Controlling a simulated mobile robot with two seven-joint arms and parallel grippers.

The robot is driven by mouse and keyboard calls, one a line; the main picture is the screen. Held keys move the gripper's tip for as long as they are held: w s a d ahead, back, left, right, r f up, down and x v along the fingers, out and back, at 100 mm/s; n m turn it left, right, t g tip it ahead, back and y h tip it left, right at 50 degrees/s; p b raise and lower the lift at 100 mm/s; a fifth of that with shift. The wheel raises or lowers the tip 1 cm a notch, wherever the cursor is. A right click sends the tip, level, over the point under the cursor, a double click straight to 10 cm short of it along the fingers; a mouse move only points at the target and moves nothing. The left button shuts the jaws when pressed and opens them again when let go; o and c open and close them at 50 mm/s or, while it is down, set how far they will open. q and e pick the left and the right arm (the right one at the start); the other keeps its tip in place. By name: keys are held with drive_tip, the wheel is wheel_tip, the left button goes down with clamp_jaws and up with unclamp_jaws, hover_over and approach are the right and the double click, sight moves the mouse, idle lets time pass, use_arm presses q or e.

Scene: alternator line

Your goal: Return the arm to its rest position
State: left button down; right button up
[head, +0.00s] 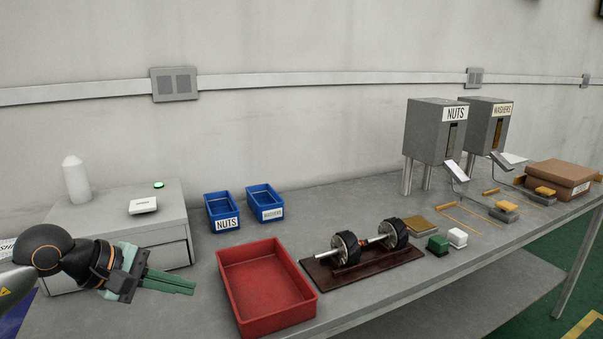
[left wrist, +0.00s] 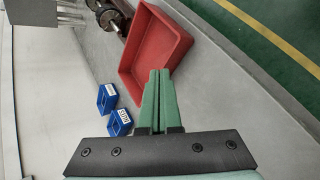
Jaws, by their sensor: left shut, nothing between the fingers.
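My left gripper (head: 170,282) comes in from the left in the head view. Its green fingers are together with nothing between them, and they point right, in front of the grey drawer cabinet and to the left of the red tray. The shut fingers also show in the left wrist view (left wrist: 158,100), with the red tray beyond their tips. My right gripper is not in view.
The red tray (head: 226,290) is empty. Blue bins for nuts (head: 222,226) and washers (head: 267,214) stand behind it. A grey cabinet (head: 112,208) stands behind my gripper. A dark stand (head: 385,262) with a shaft assembly lies right of the tray.

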use_arm(q)
drive_tip(key=s+d+f+n+t+h+p, duration=0.2)
drive_tip(key=s+d+n+t+h, duration=0.15)
drive_tip(key=d+n+h, duration=0.95)
drive_tip(key=s+a+f+n+t+y+p, duration=0.1)
drive_tip(key=a+f+n+t+y, duration=0.15)
drive_tip(key=f+n+y, duration=0.85)
drive_tip(key=s+a+f+n+t+y+p, duration=0.1)
drive_tip(key=s+a+f+n+t+y, duration=0.15)
drive_tip(key=n, duration=1.65)
drive_tip(key=s+f+n+g+y, duration=0.4)
drive_tip(key=s+f+n+g, duration=0.2)
drive_tip(key=s+f+n, duration=0.8)
wheel_tip(320, 180, down, 3)
drive_tip(key=shift+s+a+f+p, duration=0.1)
drive_tip(key=shift+s+a+p, duration=0.25)
drive_tip(key=shift+s, duration=0.4)
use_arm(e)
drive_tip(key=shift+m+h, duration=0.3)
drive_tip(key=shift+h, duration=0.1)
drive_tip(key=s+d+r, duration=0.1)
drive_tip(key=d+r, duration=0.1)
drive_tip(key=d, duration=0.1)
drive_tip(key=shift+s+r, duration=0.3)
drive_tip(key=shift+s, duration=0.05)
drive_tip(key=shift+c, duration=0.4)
